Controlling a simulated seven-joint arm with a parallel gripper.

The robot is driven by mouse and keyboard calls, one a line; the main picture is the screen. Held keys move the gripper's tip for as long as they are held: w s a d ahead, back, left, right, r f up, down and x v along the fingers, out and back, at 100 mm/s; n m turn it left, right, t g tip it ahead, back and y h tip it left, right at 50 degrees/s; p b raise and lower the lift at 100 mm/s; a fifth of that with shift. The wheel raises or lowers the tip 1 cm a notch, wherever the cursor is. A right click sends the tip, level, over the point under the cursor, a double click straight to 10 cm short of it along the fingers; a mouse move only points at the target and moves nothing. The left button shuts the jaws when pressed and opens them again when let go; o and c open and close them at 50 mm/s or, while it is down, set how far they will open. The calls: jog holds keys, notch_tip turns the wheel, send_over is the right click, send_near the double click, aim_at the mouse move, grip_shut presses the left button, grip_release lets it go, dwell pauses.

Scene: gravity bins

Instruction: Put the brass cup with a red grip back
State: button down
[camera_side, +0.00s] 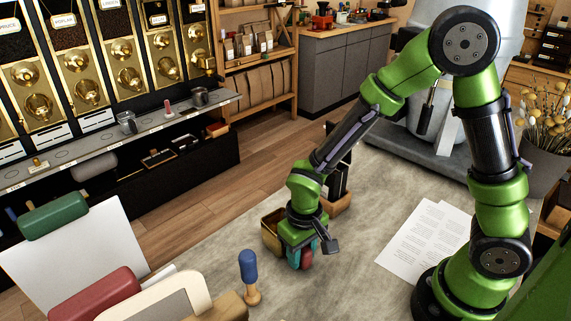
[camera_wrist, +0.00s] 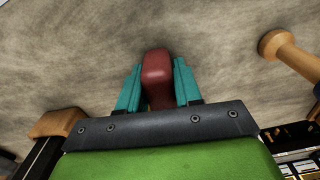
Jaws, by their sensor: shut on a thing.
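My gripper (camera_side: 300,258) is low over the grey worktop in the side view, with its teal fingers shut on a dark red grip (camera_side: 308,257). The wrist view shows the red grip (camera_wrist: 157,75) between the two teal fingers (camera_wrist: 157,88). A brass-coloured cup body (camera_side: 271,232) shows just left of and behind the gripper in the side view, partly hidden by it. In the wrist view only a sliver of brass shows below the grip. I cannot tell whether the cup touches the worktop.
A blue-topped wooden-handled tool (camera_side: 249,272) stands in front of my gripper. A wooden block holder (camera_side: 336,203) is close behind it. Paper sheets (camera_side: 425,240) lie to the right. A grey ledge (camera_side: 120,138) under brass dispensers (camera_side: 85,88) at left carries a metal cup (camera_side: 200,97).

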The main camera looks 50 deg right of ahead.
jog(key=shift+f, duration=0.25)
jog(key=c, duration=0.7)
grip_release()
notch_tip(320, 180, up, 17)
jog(key=shift+s+f, duration=0.1)
